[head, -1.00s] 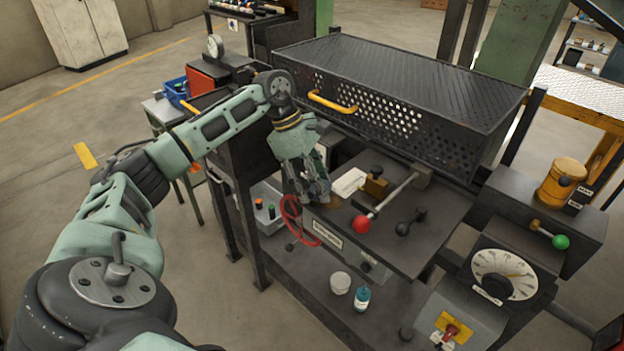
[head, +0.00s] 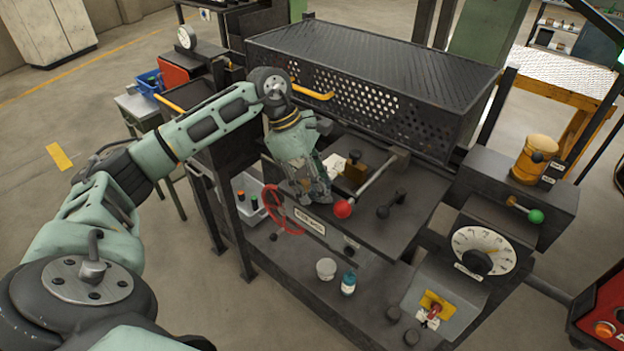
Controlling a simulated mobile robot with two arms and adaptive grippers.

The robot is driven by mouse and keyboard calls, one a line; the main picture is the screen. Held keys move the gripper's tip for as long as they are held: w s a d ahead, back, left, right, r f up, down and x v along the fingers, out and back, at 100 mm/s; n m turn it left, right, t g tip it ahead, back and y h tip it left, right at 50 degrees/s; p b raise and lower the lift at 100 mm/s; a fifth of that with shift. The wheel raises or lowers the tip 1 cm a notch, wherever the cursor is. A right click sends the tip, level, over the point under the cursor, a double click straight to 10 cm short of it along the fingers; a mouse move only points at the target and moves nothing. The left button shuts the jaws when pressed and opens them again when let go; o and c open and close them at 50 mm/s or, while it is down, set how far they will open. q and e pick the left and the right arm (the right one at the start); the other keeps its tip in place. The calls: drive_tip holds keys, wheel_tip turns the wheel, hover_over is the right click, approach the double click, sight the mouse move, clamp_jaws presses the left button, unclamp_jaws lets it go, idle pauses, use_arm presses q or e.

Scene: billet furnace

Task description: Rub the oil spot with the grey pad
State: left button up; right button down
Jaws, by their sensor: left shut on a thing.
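My left gripper (head: 313,196) is low over the dark plate (head: 375,228) of the machine, fingers pointing down, just left of the red ball knob (head: 343,208). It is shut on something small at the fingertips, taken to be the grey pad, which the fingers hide. I cannot tell whether it touches the plate. No oil spot can be made out; the gripper covers that part of the plate. My right gripper is not in view.
A lever runs from the red knob to the back of the plate, beside a brass block (head: 355,173) and a white card (head: 334,165). A black knobbed handle (head: 392,204) stands to the right. The perforated cover (head: 375,85) rises behind. A white cup (head: 326,268) and small bottle (head: 348,284) stand below.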

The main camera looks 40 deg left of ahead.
use_arm(q)
drive_tip(key=shift+s+f, duration=0.15)
drive_tip(key=shift+f, duration=0.05)
drive_tip(key=shift+a+b, duration=0.35)
drive_tip(key=shift+a, duration=0.35)
drive_tip(key=shift+w+a+r, duration=0.1)
drive_tip(key=shift+a, duration=0.65)
drive_tip(key=shift+w+a+r, duration=0.1)
drive_tip(key=shift+a, duration=0.65)
drive_tip(key=shift+a+b, duration=0.35)
drive_tip(key=shift+a, duration=0.1)
drive_tip(key=shift+w+a+f, duration=0.1)
drive_tip(key=shift+a, duration=1.4)
drive_tip(key=shift+f+b, duration=0.1)
drive_tip(key=shift+b, duration=0.25)
drive_tip(key=shift+d, duration=1.25)
drive_tip(key=shift+s+d, duration=0.15)
drive_tip(key=shift+d, duration=1.35)
drive_tip(key=shift+s+d, duration=0.15)
drive_tip(key=shift+d, duration=1.3)
